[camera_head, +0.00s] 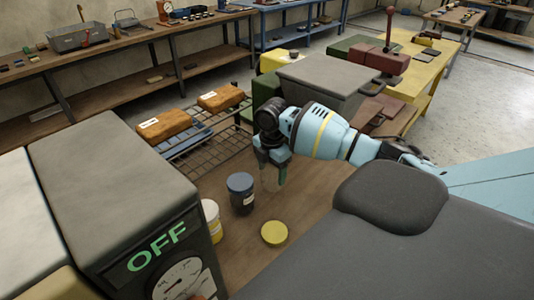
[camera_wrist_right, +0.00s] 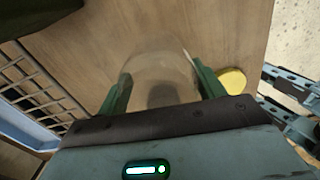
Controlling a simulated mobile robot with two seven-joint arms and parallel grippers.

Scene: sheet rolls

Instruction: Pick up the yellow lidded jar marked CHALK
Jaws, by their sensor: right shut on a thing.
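My right gripper (camera_head: 272,178) has its green fingers shut on a clear, see-through vessel, held above the wooden table. The vessel (camera_wrist_right: 165,70) shows between the fingers in the right wrist view; no marking on it can be read. A flat yellow round lid (camera_head: 275,233) lies on the table nearer to me; it also shows in the right wrist view (camera_wrist_right: 232,80). A pale-topped jar with yellow on its side (camera_head: 211,222) stands beside the grey machine, partly hidden by it. I cannot read the word CHALK anywhere. My left gripper is not in view.
A dark jar with a blue-grey lid (camera_head: 241,191) stands close to the gripper's left. The grey machine marked OFF (camera_head: 130,200) blocks the left. A wire rack (camera_head: 205,145) lies behind, and a grey bin (camera_head: 322,82) stands at the back. Bare wood surrounds the yellow lid.

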